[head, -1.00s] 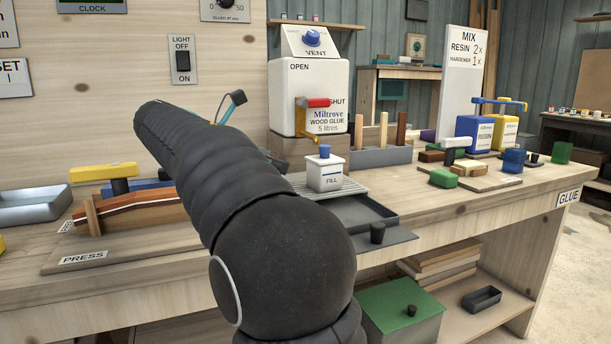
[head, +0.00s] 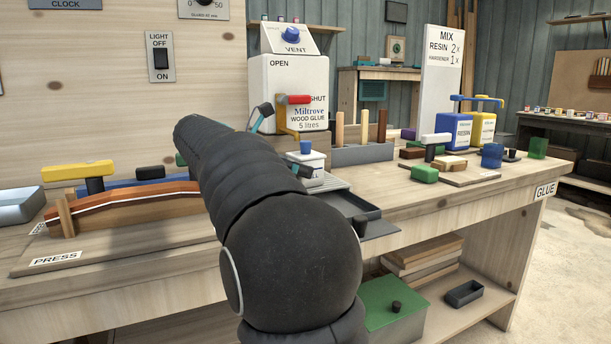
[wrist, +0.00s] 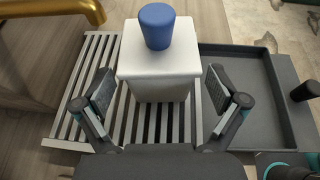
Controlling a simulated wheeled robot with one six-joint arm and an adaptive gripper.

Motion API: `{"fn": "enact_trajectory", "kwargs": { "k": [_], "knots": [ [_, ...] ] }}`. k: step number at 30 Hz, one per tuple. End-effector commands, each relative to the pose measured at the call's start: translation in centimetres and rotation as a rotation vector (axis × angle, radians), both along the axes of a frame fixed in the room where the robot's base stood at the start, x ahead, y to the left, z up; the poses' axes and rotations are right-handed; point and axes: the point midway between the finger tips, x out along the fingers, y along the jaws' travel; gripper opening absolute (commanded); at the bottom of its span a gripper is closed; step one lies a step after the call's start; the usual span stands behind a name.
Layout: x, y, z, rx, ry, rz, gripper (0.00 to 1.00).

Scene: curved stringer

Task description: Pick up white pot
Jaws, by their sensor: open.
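The white pot (wrist: 158,62) is a square white container with a blue cap (wrist: 156,26). It stands upright on a slatted grey rack (wrist: 62,130) under the glue dispenser. In the wrist view my gripper (wrist: 160,92) is open, with one finger on each side of the pot's near part and a gap visible at both sides. In the head view the pot (head: 312,163) is partly hidden behind my arm, and my gripper's fingers (head: 284,145) show around it.
The glue dispenser (head: 285,80) with a red-handled tap stands behind the pot. Its brass spout (wrist: 75,10) hangs at upper left in the wrist view. A dark tray (wrist: 240,100) lies right of the rack. A clamp press (head: 120,215) is at left.

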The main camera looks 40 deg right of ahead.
Motion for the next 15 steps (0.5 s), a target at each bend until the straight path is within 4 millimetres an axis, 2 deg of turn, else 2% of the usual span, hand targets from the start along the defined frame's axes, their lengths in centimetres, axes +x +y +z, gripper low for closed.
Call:
{"fn": "enact_trajectory", "kwargs": {
  "k": [3,6,13,14,15],
  "knots": [
    [-0.3,-1.7,-0.8,0.000,0.002,-0.004,0.96],
    [-0.4,-2.6,-1.2,0.000,0.001,-0.002,0.96],
    [-0.4,-2.8,-1.2,0.000,0.000,0.000,0.96],
    [-0.4,-2.8,-1.2,0.000,0.000,0.000,0.91],
    [-0.4,-2.8,-1.2,0.000,0.000,0.000,0.81]
  ]
}}
